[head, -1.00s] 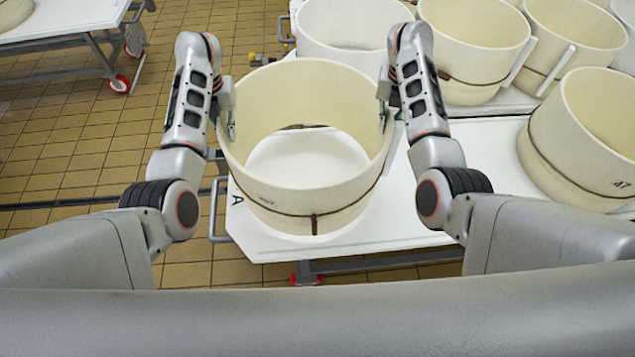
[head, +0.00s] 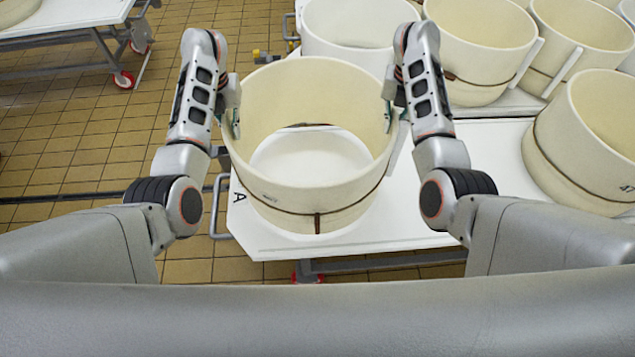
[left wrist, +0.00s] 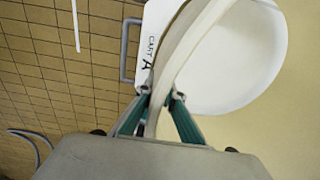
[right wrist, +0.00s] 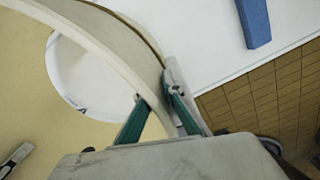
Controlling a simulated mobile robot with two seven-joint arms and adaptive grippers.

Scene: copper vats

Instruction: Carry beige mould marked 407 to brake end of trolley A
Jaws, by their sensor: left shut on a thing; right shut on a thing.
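The beige mould (head: 312,190) is a big open ring with a dark band low around it and a small mark on its front too faint to read. My left gripper (head: 235,122) is shut on its left wall, and my right gripper (head: 389,117) is shut on its right wall. The left wrist view shows the rim between the left fingers (left wrist: 160,100); the right wrist view shows it between the right fingers (right wrist: 160,98). The mould looks level and raised above white-topped trolley A (head: 265,240), whose letter shows at its left end beside a grey handle.
A white-looking mould (head: 360,35) and several beige moulds (head: 475,50) stand behind. A tilted-looking beige mould (head: 585,140) stands at right. Bare white top lies right of the held mould. A blue block (right wrist: 254,22) shows in the right wrist view. Another trolley (head: 75,22) stands far left.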

